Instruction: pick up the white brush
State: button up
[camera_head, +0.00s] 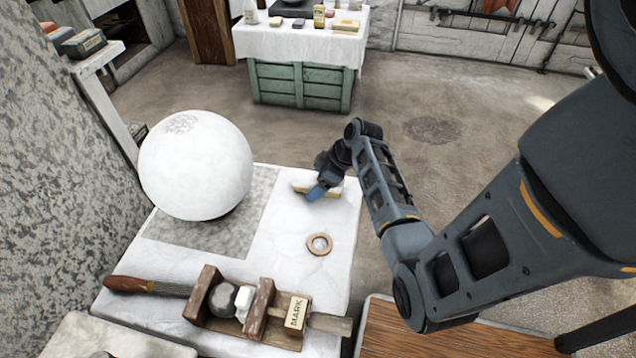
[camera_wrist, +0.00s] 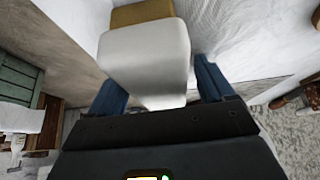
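The white brush (camera_head: 303,187), a pale block with a tan-yellow lower part, lies near the far right corner of the white table. My gripper (camera_head: 318,193) is at this brush, with a blue finger in front of it and hiding part of it. In the wrist view the brush's white body (camera_wrist: 145,55) reaches in between the two blue fingers of my gripper (camera_wrist: 160,88), with its tan part (camera_wrist: 142,12) beyond. The fingers stand apart, one at each side of the brush, with narrow gaps showing. The brush appears to rest on the table.
A large white sphere (camera_head: 195,165) stands on the table at left. A ring (camera_head: 320,244) lies nearer than the brush. A wooden holder labelled MARK (camera_head: 297,312) and a dark-handled tool (camera_head: 145,286) lie in front. A cloth-covered green crate (camera_head: 300,85) stands behind.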

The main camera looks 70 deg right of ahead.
aim_at(311, 176)
jog(key=c, duration=1)
jog(key=shift+r, duration=0.15)
notch_tip(311, 176, up, 5)
jog(key=shift+f+p, duration=0.1)
jog(key=shift+p, duration=0.25)
jog(key=s+d+r, duration=0.1)
jog(key=s+r, duration=0.1)
jog(key=s, duration=0.1)
jog(key=s+d+r, duration=0.1)
jog(key=s+r, duration=0.1)
jog(key=s, duration=0.2)
jog(key=s+d+r, duration=0.1)
jog(key=s+r, duration=0.1)
jog(key=s, duration=0.2)
jog(key=shift+s+d+r, duration=0.1)
jog(key=shift+d+r, duration=0.1)
